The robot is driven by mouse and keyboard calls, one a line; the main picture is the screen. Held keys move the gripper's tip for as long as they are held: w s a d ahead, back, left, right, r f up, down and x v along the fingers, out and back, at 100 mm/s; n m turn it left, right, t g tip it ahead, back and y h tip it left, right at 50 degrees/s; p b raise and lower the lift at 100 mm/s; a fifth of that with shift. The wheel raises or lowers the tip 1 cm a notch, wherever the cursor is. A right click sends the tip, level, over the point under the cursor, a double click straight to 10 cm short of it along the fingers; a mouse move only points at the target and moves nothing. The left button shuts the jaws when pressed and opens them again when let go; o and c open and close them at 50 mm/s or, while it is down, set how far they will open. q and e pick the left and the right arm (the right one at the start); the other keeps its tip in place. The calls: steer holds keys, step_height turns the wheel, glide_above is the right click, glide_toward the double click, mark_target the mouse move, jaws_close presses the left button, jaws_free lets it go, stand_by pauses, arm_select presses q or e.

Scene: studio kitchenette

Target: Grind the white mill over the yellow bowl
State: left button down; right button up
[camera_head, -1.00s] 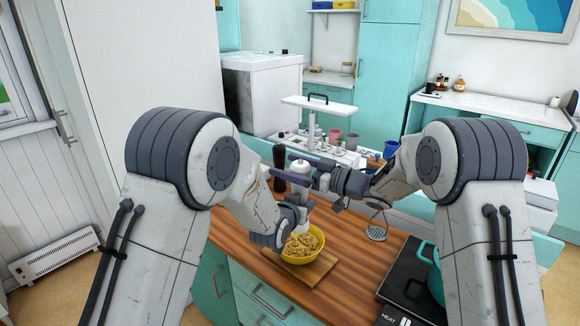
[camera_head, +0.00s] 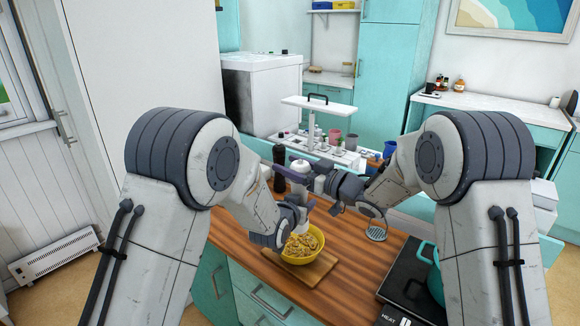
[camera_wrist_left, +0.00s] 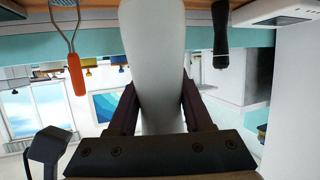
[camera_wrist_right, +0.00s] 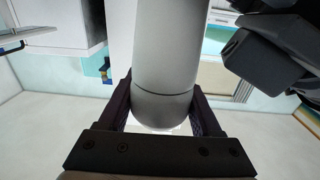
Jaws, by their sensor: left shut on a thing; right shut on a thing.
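The white mill (camera_head: 298,168) stands upright above the back of the yellow bowl (camera_head: 318,240), which holds pasta. My left gripper (camera_head: 299,203) is shut on the mill's lower body; the left wrist view shows the white body (camera_wrist_left: 155,50) between its dark fingers. My right gripper (camera_head: 303,182) is shut on the upper part of the mill. In the right wrist view the rounded end of the mill (camera_wrist_right: 166,60), with a thin seam, sits between the fingers. The mill's lower end is partly hidden by my left gripper.
The bowl rests on a wooden board (camera_head: 322,268) on the wooden counter. A dark mill (camera_head: 279,168) stands close behind the white one.

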steer(key=shift+w+d+r+m+t+h, duration=0.15)
steer(key=shift+d+m+t+h, duration=0.1)
steer(key=shift+m+t+h, duration=1.1)
steer(key=shift+w+d+f+m+t+h, duration=0.1)
steer(key=shift+w+d+m+t+h, duration=0.1)
steer(key=shift+m+t+h, duration=1.15)
steer(key=shift+w+d+r+m+t+h, duration=0.2)
steer(key=shift+m+t+h, duration=0.3)
steer(key=shift+m+h, duration=0.95)
steer(key=shift+d+f+n+h, duration=0.15)
steer(key=shift+n+h, duration=0.3)
steer(key=shift+h, duration=0.2)
steer(key=o, duration=1.4)
steer(key=shift+s, duration=0.1)
steer(key=v, duration=1.2)
